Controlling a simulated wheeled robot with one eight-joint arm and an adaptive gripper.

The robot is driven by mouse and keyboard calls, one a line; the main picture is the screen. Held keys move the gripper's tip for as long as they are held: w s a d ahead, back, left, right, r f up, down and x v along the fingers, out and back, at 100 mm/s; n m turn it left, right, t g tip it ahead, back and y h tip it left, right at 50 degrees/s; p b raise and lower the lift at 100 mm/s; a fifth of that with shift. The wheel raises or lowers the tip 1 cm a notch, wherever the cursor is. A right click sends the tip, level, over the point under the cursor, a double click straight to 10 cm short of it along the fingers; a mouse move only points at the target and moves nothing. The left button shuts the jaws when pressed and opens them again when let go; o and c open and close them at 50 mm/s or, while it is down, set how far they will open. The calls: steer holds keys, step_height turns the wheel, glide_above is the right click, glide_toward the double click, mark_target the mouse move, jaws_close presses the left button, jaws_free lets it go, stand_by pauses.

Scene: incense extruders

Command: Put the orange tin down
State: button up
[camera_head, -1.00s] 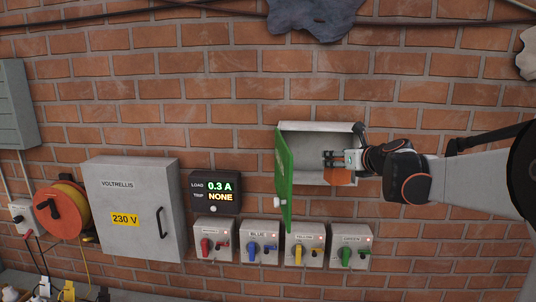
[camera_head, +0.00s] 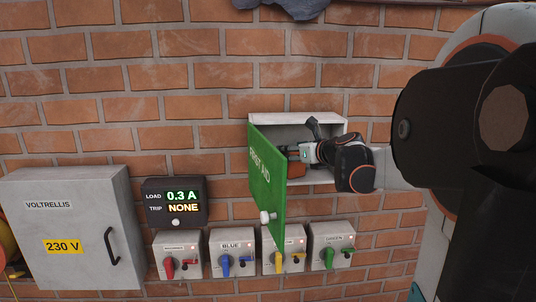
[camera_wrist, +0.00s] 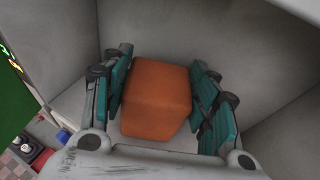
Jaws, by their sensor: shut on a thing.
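The orange tin (camera_wrist: 156,98) is a small block-shaped thing between the two teal finger pads of my gripper (camera_wrist: 163,95) in the wrist view. My gripper is shut on it. In the head view my gripper (camera_head: 297,154) reaches into an open white wall cabinet (camera_head: 297,118) with a green door marked FIRST AID (camera_head: 268,190). The door and my gripper mostly hide the tin there. In the wrist view pale cabinet walls surround the tin. I cannot tell whether the tin touches the cabinet floor.
The open green door stands out from the cabinet's left side. A load display (camera_head: 175,203) and a grey VOLTRELLIS box (camera_head: 72,230) are at left.

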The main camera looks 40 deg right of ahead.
steer(key=shift+w, duration=0.15)
steer(key=shift+s+d+r, duration=0.1)
steer(key=shift+s+r, duration=0.05)
steer(key=shift+s, duration=0.5)
steer(key=shift+f, duration=0.2)
steer(key=o, duration=1.3)
steer(key=shift+w, duration=0.4)
steer(key=shift+s, duration=0.25)
steer(key=shift+w, duration=0.1)
steer(key=shift+r, duration=0.2)
